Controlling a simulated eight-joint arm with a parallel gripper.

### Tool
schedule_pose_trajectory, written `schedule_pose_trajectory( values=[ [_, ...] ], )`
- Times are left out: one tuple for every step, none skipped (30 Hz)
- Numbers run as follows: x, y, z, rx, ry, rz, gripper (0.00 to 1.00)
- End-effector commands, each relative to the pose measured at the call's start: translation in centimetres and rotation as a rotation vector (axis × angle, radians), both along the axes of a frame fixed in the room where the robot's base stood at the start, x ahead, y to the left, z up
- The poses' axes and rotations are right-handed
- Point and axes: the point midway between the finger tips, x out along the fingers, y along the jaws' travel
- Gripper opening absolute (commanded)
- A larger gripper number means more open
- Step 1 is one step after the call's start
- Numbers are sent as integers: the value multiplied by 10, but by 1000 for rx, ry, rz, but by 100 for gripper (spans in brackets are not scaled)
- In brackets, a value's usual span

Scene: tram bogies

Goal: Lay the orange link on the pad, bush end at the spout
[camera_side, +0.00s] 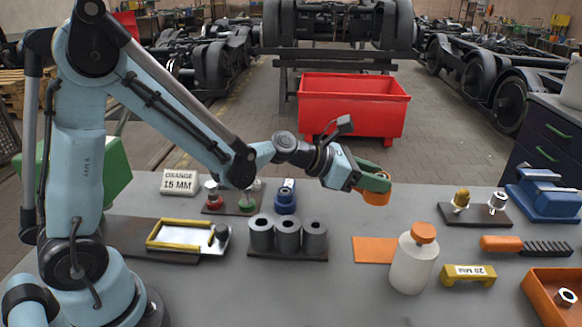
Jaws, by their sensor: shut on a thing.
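My gripper (374,181), with green fingers, is shut on the orange link (377,198) and holds it above the bench. Only a short rounded orange part shows below the fingers; the rest is hidden, and I cannot tell which end is the bush end. A flat orange pad (372,250) lies on the bench below the gripper. A white bottle (408,268) with an orange cap stands at the pad's right edge and hides part of it. I see no clear spout on it from here.
Three grey cylinders (287,236) stand left of the pad. A yellow "20 MM" block (468,274), an orange-handled brush (500,243) and an orange bin (537,290) are to the right. A yellow-framed tray (160,247) lies left.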

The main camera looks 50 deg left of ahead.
Motion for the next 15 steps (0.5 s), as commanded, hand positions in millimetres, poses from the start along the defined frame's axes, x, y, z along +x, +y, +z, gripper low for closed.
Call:
schedule_pose_trajectory(
  values=[
    [4,6,-3,-1,-1,4,0],
    [6,9,-6,-2,0,5,0],
    [9,15,-10,-3,-1,6,0],
    [12,19,-13,-2,-1,7,0],
    [15,24,-16,-2,0,7,0],
    [19,29,-20,-1,0,6,0],
    [21,34,-23,-2,-1,7,0],
    [24,39,-26,-3,-1,6,0],
    [27,44,-30,-1,0,6,0],
    [30,49,-33,-2,-1,7,0],
    [33,53,-36,-3,0,5,0],
    [36,59,-40,-3,-1,6,0],
    [39,63,-43,-2,-1,6,0],
    [42,67,-46,-2,0,5,0],
    [45,73,-50,-3,0,5,0]
  ],
)
